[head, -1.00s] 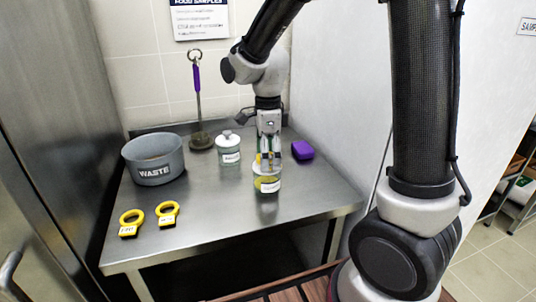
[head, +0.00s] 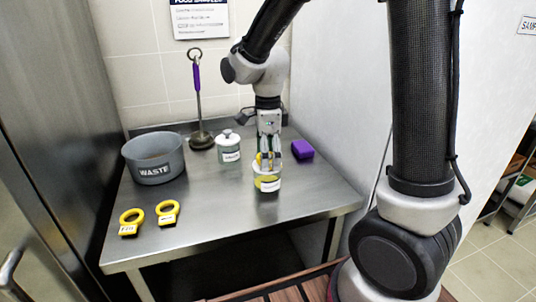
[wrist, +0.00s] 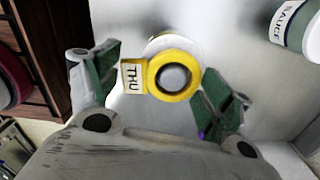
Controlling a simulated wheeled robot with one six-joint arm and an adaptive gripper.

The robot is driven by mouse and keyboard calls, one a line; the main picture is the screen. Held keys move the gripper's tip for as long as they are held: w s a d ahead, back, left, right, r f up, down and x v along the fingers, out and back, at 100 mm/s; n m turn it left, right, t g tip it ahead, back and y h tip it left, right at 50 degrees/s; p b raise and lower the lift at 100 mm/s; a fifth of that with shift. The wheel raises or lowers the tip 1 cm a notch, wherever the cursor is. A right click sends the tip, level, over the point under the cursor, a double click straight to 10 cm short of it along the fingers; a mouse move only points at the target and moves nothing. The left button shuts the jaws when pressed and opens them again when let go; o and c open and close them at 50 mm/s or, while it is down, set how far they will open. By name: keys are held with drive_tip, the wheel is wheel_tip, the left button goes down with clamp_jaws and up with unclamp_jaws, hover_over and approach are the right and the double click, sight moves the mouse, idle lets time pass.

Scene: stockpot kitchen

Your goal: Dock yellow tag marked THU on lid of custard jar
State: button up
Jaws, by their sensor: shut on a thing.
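The custard jar (head: 267,184), with yellow contents and a white label, stands on the steel table below my gripper (head: 268,163). Its pale lid (wrist: 172,43) shows behind the tag in the wrist view. The yellow THU tag (wrist: 157,83) is a ring with a white label plate. Its ring encircles the grey round knob (wrist: 174,77) as seen from the wrist; whether it rests on the lid I cannot tell. My gripper (wrist: 160,92) is shut on the tag, with a green-padded finger at each side. In the head view the fingers hide much of the tag.
A sauce jar (head: 228,152) stands behind and left of the custard jar. A purple block (head: 302,149) lies to the right. The table's front middle is clear.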

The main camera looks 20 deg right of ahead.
drive_tip(key=shift+f, duration=0.45)
drive_tip(key=o, duration=0.7)
drive_tip(key=shift+w+r, duration=0.1)
drive_tip(key=shift+r, duration=5.4)
